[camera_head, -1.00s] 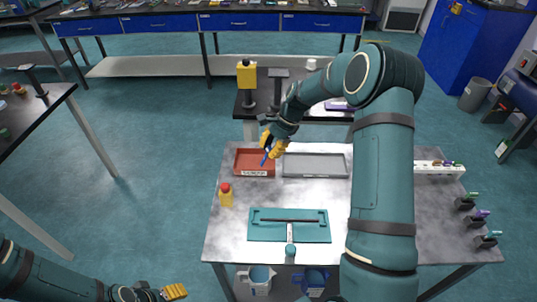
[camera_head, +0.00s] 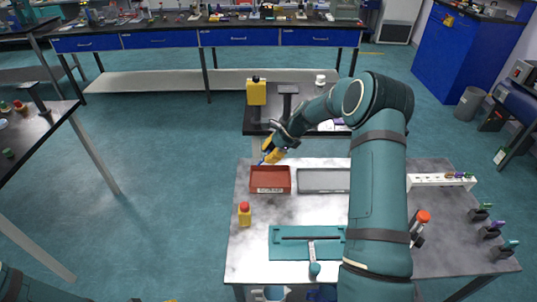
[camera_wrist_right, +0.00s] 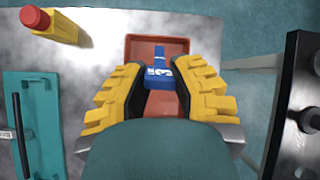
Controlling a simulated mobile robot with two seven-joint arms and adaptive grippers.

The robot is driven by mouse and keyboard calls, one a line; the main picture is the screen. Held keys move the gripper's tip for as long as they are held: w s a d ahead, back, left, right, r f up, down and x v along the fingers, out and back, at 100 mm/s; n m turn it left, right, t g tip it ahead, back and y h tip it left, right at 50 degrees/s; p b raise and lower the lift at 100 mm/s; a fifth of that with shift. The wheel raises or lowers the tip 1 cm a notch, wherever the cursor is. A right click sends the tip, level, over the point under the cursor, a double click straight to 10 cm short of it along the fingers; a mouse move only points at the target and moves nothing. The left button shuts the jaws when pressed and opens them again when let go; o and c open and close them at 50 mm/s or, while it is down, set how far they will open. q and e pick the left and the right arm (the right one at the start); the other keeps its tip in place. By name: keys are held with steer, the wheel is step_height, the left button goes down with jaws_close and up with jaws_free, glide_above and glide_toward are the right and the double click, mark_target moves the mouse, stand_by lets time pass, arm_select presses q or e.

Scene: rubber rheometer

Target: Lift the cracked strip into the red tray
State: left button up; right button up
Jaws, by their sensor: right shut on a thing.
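The right gripper (camera_head: 272,152) is shut on a blue strip (camera_head: 262,159) and holds it near the back edge of the red tray (camera_head: 270,189). In the right wrist view the strip (camera_wrist_right: 160,70) shows a white "3" between the yellow fingers (camera_wrist_right: 160,82). The red tray (camera_wrist_right: 135,47) lies behind the strip in that view. The gripper hides part of the tray there. No crack can be made out on the strip. My left gripper is out of sight.
A grey tray (camera_head: 322,190) stands right of the red one. A yellow bottle with a red cap (camera_head: 244,214) stands in front. A teal board (camera_head: 300,252) lies nearer. An orange-capped tube (camera_head: 422,216) stands right of my arm.

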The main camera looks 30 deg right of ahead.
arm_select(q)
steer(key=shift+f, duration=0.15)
arm_select(e)
steer(key=shift+f+b, duration=2.2)
steer(key=shift+f, duration=1.6)
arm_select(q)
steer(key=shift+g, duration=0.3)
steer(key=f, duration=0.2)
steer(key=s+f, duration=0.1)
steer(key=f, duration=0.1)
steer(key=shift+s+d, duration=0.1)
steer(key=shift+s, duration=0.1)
arm_select(e)
steer(key=o, duration=0.9)
steer(key=v, duration=1.2)
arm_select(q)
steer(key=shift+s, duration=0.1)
